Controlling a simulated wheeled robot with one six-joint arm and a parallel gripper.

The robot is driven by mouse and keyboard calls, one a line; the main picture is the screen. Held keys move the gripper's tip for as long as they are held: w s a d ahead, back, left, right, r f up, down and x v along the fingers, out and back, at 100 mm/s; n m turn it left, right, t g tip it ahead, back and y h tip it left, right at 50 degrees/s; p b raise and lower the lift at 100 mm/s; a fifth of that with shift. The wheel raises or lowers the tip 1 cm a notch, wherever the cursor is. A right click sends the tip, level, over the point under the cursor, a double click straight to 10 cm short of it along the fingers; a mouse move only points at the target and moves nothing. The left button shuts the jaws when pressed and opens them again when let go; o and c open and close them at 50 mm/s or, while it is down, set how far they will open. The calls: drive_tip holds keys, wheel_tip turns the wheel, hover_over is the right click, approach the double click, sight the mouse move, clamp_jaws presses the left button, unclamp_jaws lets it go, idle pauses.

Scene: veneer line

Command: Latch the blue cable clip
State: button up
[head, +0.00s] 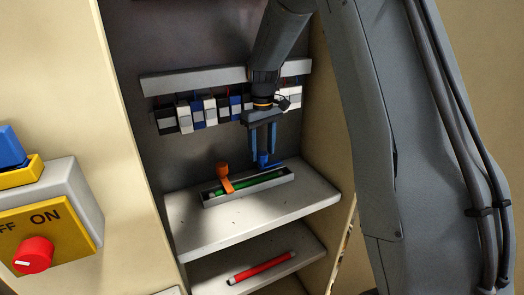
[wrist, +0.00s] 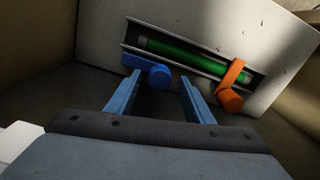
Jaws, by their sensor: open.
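The blue cable clip (wrist: 158,75) has a round knob and a short arm lying along the edge of the channel (head: 207,202), not across the green cable (wrist: 180,52). It also shows in the head view (head: 264,160), partly behind my fingers. The orange clip (wrist: 232,88) lies across the green cable; it also stands out in the head view (head: 222,172). My gripper (head: 263,156) points down at the blue clip, open and empty. In the wrist view my fingertips (wrist: 159,78) lie on either side of the blue knob; contact cannot be told.
The channel sits on a pale shelf (head: 190,230) inside a cabinet with close side walls. A row of switch modules (head: 209,109) hangs on the back wall behind my gripper. A red rod (head: 262,268) lies on the lower shelf.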

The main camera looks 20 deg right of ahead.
drive_tip(key=shift+f, duration=0.9)
clamp_jaws()
